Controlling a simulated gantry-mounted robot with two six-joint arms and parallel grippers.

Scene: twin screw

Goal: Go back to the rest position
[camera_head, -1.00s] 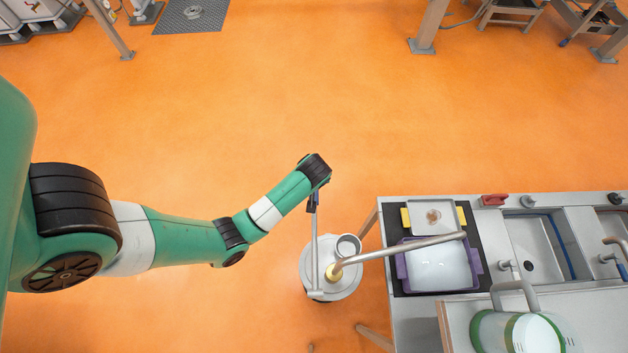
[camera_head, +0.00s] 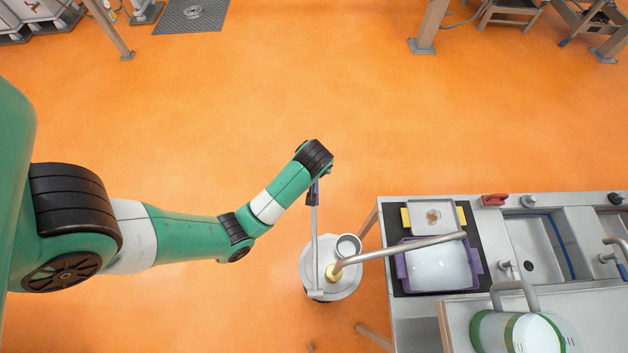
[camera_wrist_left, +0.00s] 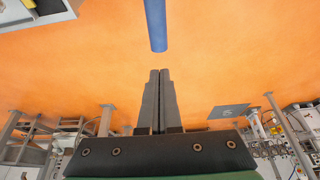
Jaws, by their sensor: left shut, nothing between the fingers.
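My left gripper (camera_wrist_left: 159,74) is in the left wrist view, with its two dark fingers pressed together and nothing between them. A blue rounded rod end (camera_wrist_left: 155,28) shows beyond the fingertips, with a gap between. In the head view my left arm comes in from the left and its black wrist (camera_head: 315,156) stands over the floor; the fingers are hidden from above there. Just below the wrist is a thin upright lever (camera_head: 314,240) with a blue top. My right arm and gripper are not in view.
The lever belongs to a round metal machine (camera_head: 345,285) with a long pipe (camera_head: 405,248) reaching right. A metal counter (camera_head: 395,315) with a purple tray (camera_head: 402,265) and sink (camera_head: 532,245) stands right. The orange floor above and left is free.

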